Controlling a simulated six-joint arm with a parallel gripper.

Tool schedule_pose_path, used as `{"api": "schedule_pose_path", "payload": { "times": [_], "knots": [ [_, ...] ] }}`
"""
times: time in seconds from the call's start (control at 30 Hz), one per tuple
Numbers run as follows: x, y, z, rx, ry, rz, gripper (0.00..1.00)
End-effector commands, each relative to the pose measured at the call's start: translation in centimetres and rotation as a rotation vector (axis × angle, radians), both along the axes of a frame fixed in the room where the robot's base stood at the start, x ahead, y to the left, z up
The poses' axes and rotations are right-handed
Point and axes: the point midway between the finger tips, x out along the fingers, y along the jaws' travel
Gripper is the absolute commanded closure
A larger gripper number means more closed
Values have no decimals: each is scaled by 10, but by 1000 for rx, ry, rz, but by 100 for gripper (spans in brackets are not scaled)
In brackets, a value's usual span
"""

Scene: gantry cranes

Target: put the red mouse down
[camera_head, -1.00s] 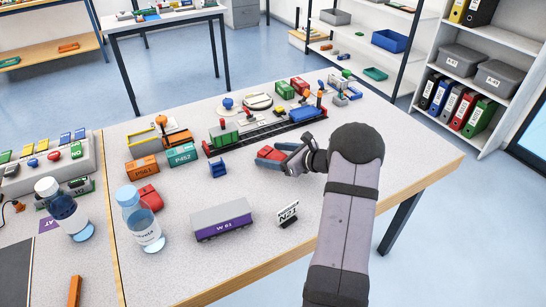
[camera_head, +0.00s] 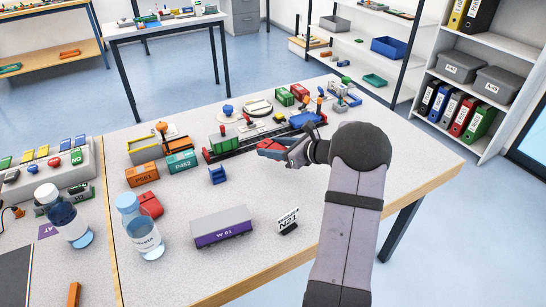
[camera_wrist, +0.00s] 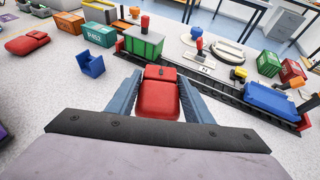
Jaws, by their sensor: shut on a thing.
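The red mouse (camera_wrist: 158,97) is between the two blue-grey fingers of my gripper (camera_wrist: 157,90) in the wrist view. In the head view its red end (camera_head: 268,145) shows at the fingertips of my gripper (camera_head: 273,150), beside the near side of the train track. My fingers partly cover it there. It appears to be held above the table; I cannot tell how high. A second red, rounded thing (camera_head: 150,205) of similar look lies on the table at the left, and shows at the wrist view's left (camera_wrist: 27,43).
The black track (camera_head: 240,148) carries a green wagon (camera_wrist: 144,44) and a blue one (camera_wrist: 270,100). A small blue holder (camera_head: 217,175), orange P561 container (camera_head: 142,175), W 61 wagon (camera_head: 222,228), N21 sign (camera_head: 288,221) and bottle (camera_head: 140,228) stand around. Bare tabletop lies between holder and sign.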

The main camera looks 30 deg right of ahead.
Motion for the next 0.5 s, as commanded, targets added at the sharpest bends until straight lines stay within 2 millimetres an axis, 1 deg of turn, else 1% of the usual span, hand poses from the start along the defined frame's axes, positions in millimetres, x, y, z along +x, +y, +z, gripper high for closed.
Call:
{"api": "schedule_pose_path", "payload": {
  "times": [0.03,0.2,0.33,0.5],
  "knots": [
    [0,0,11,-4,-4,0,80],
    [0,0,32,-2,-3,0,80],
    [0,0,40,-2,-2,0,80],
    [0,0,43,0,0,0,80]
  ]
}}
